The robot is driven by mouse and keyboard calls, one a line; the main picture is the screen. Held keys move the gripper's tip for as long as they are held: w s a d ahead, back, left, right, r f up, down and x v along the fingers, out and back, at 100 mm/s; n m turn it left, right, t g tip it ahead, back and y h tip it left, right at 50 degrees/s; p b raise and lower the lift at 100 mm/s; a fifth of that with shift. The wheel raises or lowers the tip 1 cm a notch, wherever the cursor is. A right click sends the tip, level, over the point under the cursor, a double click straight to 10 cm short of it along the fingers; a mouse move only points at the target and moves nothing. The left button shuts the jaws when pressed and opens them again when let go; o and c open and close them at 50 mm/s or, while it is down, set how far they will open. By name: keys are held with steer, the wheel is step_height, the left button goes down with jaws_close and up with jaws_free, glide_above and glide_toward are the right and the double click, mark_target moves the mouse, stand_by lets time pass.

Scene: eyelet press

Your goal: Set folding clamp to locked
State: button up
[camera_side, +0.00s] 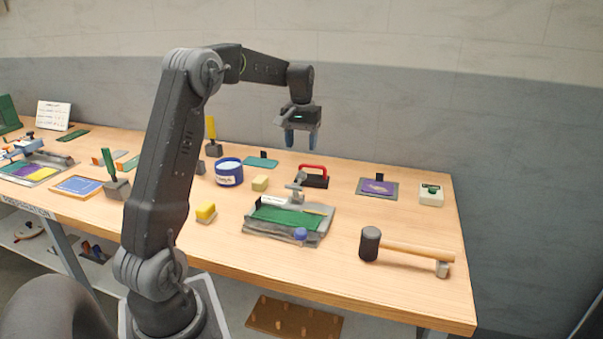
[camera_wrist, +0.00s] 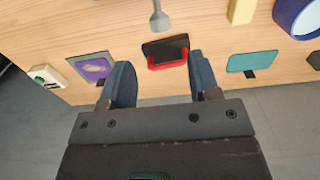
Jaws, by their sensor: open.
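A grey fixture (camera_side: 251,227) with a green mat stands near the middle of the bench. A grey clamp-like lever (camera_side: 298,187) rises at its back edge; a grey rounded end of a similar part (camera_wrist: 159,20) shows at the top of the wrist view. Behind it is a black block with a red handle (camera_side: 314,168), seen also in the wrist view (camera_wrist: 168,57). I cannot tell for sure which is the folding clamp, or its lock state. My gripper (camera_side: 301,140) is open and empty, above the bench, pointing down. Its blue fingers (camera_wrist: 160,75) appear either side of the red handle, apart from it.
A mallet (camera_side: 405,248) lies at the front right. A purple-patched pad (camera_side: 377,188) and a pale box (camera_side: 431,195) are at the right rear.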

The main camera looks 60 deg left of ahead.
mark_target(302, 172)
step_height(302, 172, down, 10)
steer(key=shift+r, duration=0.15)
stand_by(0.3)
jaws_close()
stand_by(0.4)
